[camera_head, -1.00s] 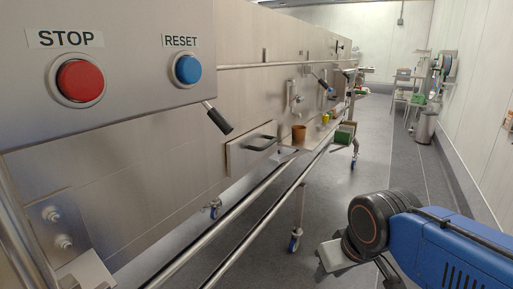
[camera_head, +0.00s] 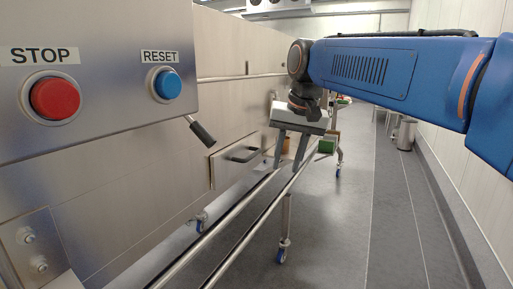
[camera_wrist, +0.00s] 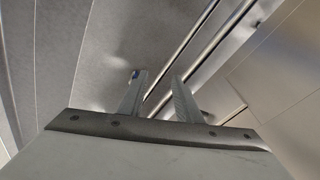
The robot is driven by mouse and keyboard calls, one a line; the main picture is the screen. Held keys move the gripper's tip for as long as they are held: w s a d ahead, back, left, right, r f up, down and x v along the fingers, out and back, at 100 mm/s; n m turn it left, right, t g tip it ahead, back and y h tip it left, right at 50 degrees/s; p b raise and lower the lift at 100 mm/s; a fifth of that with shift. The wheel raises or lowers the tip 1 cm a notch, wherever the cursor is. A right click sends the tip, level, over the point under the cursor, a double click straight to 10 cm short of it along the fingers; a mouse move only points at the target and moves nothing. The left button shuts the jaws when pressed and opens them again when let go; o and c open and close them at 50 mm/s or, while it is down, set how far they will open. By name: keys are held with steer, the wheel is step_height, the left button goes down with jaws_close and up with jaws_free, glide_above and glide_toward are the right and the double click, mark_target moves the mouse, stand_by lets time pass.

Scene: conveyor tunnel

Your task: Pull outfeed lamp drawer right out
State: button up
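The drawer (camera_head: 222,172) is a flat metal front low on the machine's side in the head view, with a dark bar handle (camera_head: 243,154). It looks shut, its front about flush with the machine. My gripper (camera_head: 288,166) points down, to the right of the handle and apart from it in the picture. Its two grey fingers are spread with nothing between them. In the wrist view the open fingers (camera_wrist: 159,76) show against the floor and rails; I cannot make out the handle there.
Two long metal rails (camera_head: 245,228) run low along the machine below the drawer. A black-gripped lever (camera_head: 202,133) sticks out above it. A red STOP button (camera_head: 55,98) and blue RESET button (camera_head: 167,85) are nearer.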

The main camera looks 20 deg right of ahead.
steer(key=w+r+m, duration=0.2)
steer(key=w+r, duration=0.6)
steer(key=w, duration=0.1)
steer(key=m+g, duration=0.2)
steer(key=m, duration=0.1)
glide_toward(256, 152)
steer(key=shift+y, duration=0.4)
steer(key=f, duration=0.5)
steer(key=w+f, duration=0.1)
steer(key=f, duration=0.1)
steer(key=shift+a+f, duration=0.3)
steer(key=shift+f, duration=0.05)
jaws_close()
